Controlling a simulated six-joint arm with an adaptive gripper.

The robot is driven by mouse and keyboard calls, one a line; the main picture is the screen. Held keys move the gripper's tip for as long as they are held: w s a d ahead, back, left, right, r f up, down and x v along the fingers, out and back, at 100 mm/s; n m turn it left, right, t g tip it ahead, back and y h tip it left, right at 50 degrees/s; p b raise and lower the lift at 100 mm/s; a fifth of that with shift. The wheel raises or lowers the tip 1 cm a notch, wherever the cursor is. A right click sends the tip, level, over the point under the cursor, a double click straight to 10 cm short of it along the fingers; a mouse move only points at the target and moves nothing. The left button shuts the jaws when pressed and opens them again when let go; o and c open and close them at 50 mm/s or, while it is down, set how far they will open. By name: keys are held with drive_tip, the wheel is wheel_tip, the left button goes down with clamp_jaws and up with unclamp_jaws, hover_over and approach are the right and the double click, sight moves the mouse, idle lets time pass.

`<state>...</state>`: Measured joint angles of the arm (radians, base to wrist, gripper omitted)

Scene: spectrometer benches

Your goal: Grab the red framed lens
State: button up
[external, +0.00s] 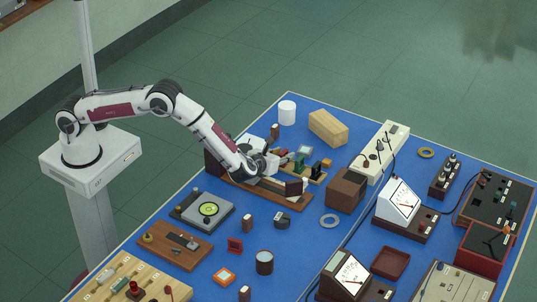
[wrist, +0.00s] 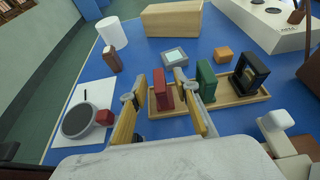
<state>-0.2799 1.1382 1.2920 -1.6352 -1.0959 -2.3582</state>
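A red framed piece (wrist: 161,92), seen nearly edge-on, stands upright in a shallow wooden tray (wrist: 232,97); I cannot see its glass clearly. A green piece (wrist: 205,80) and a black-framed piece (wrist: 250,76) stand to its right in the same tray. My gripper (wrist: 156,90) is open, with one finger on each side of the red piece in the wrist view. I cannot tell whether either finger touches it. In the external view my gripper (external: 278,161) is low beside the tray.
A white cylinder (wrist: 110,31) and a wooden block (wrist: 172,19) stand behind the tray. A brown box (external: 346,190) and meters (external: 400,202) stand to the right in the external view.

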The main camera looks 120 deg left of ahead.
sight(282, 153)
clamp_jaws()
drive_tip(key=shift+r, duration=0.1)
drive_tip(key=shift+r, duration=4.95)
